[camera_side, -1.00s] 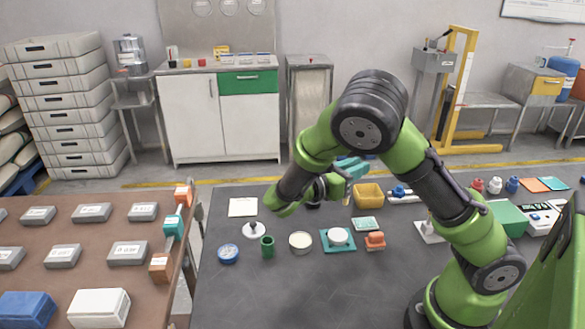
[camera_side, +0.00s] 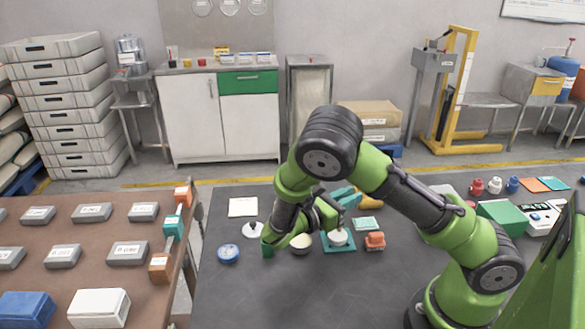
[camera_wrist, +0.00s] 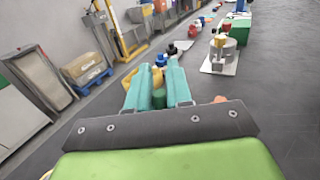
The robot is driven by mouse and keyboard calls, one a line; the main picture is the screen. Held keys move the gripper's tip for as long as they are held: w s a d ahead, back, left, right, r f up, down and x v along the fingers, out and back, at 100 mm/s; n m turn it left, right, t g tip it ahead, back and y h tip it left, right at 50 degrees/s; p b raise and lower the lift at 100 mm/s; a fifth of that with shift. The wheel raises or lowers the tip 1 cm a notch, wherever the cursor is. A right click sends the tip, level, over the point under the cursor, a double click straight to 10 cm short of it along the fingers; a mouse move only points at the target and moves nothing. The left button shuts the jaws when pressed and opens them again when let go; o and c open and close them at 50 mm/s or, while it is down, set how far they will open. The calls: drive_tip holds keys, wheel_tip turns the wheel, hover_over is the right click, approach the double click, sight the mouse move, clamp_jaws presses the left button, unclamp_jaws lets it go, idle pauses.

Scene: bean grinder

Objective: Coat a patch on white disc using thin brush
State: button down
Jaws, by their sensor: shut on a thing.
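The white disc (camera_side: 338,238) lies on a teal square mat (camera_side: 325,249) in the side view, just below my arm.
A blue round tin (camera_side: 228,254) is left. An orange block (camera_side: 375,240) stands right of the mat. The front of the dark table is clear.

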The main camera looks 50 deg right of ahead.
drive_tip(key=shift+a, duration=1.95)
drive_tip(key=shift+d, duration=2.75)
drive_tip(key=shift+s+a, duration=0.2)
drive_tip(key=shift+a, duration=1.25)
drive_tip(key=shift+s+a, duration=0.15)
drive_tip(key=shift+a, duration=1.3)
drive_tip(key=shift+d, duration=2.9)
wheel_tip(320, 180, up, 8)
drive_tip(key=shift+a, duration=0.1)
